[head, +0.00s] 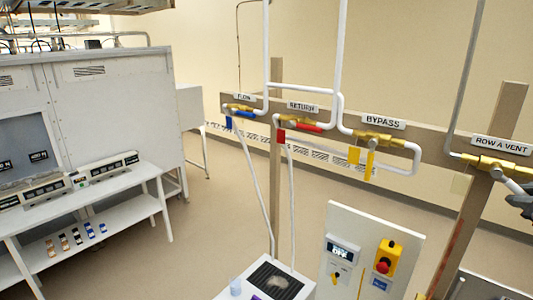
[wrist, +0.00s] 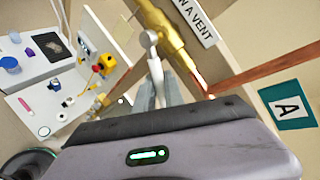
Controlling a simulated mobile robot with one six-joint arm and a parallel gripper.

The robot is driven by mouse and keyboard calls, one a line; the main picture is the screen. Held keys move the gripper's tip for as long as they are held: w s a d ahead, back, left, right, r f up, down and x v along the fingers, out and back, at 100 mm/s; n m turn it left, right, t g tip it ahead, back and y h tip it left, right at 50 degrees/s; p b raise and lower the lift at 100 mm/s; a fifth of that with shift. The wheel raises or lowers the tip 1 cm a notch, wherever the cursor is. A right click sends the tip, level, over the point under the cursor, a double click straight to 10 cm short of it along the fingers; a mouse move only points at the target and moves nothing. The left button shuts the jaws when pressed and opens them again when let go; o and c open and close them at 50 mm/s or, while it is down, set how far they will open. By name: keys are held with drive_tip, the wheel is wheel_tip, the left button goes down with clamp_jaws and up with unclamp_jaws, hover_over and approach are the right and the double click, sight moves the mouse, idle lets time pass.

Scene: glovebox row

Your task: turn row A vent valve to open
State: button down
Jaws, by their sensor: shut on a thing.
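The row A vent valve (head: 492,165) is a brass body on a pipe at the right of the head view, under a ROW A VENT label (head: 501,145). The brass body also shows in the wrist view (wrist: 167,32). Its pale lever (head: 510,185) slants down and right from the body, toward my gripper (head: 525,203) at the right edge. In the wrist view the lever (wrist: 154,62) runs down between the fingers of my gripper (wrist: 161,92), which is shut on it. The lever's end is hidden by the fingers.
Flow (head: 239,109), return (head: 296,121) and bypass (head: 375,138) valves sit left on the same rail. A control panel (head: 350,225) with a red button (head: 383,267) stands below. A teal A sign (wrist: 288,106) is at the right in the wrist view.

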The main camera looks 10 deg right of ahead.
drive_tip(key=shift+s+d+r+n+g+h, duration=0.1)
drive_tip(key=shift+r+n+g+h, duration=0.2)
drive_tip(key=shift+r+n+g, duration=0.1)
idle(0.4)
drive_tip(key=c, duration=1.4)
unclamp_jaws()
drive_tip(key=shift+c, duration=0.2)
